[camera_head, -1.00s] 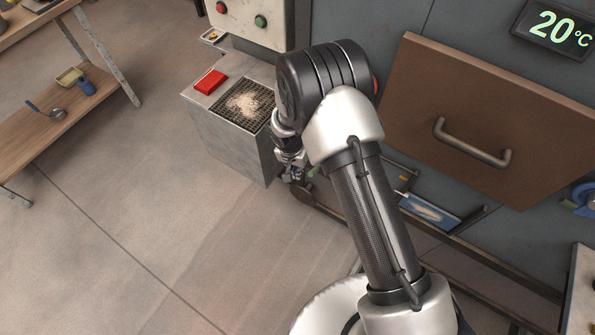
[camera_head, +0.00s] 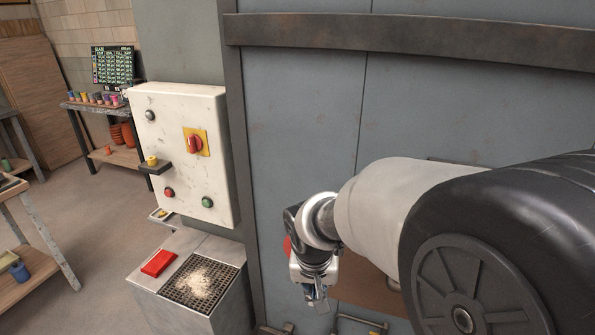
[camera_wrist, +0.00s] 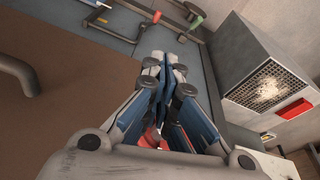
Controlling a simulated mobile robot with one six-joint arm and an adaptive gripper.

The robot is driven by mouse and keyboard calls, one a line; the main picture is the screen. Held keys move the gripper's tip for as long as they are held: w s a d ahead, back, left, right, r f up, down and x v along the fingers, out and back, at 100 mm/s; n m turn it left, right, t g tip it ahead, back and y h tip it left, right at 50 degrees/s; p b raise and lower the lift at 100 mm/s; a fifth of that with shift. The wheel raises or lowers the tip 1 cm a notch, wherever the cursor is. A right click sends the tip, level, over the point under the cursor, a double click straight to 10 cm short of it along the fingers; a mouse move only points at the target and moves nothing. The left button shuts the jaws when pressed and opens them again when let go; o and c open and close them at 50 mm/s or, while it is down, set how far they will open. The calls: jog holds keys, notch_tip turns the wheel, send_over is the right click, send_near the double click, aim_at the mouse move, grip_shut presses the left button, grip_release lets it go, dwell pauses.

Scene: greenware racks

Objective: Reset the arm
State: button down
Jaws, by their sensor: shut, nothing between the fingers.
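My gripper (camera_head: 316,296) hangs at the end of my arm in the head view, in front of the blue-grey wall panels and the brown panel. In the wrist view my gripper (camera_wrist: 164,62) has its fingers together, with nothing between them. It touches nothing that I can see. My arm is raised and its large black joint fills the lower right of the head view.
A white control box (camera_head: 183,150) with a red switch hangs left of my gripper. Below it stands a grey cabinet (camera_head: 160,316) with a powder-covered grate (camera_head: 203,283) and a red block (camera_head: 158,262). Open floor (camera_head: 90,215) lies at the left.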

jog(key=s+d+r, duration=0.3)
jog(key=s, duration=0.4)
jog(key=s+d+r+n+t, duration=0.1)
jog(key=s+d+r, duration=0.3)
jog(key=s, duration=0.3)
jog(key=s+d+r, duration=0.3)
jog(key=s+r, duration=0.1)
jog(key=s, duration=0.3)
jog(key=shift+s+d+t+y, duration=0.15)
jog(key=shift+s+t+y, duration=0.15)
jog(key=shift+s+t, duration=0.1)
jog(key=shift+w, duration=0.1)
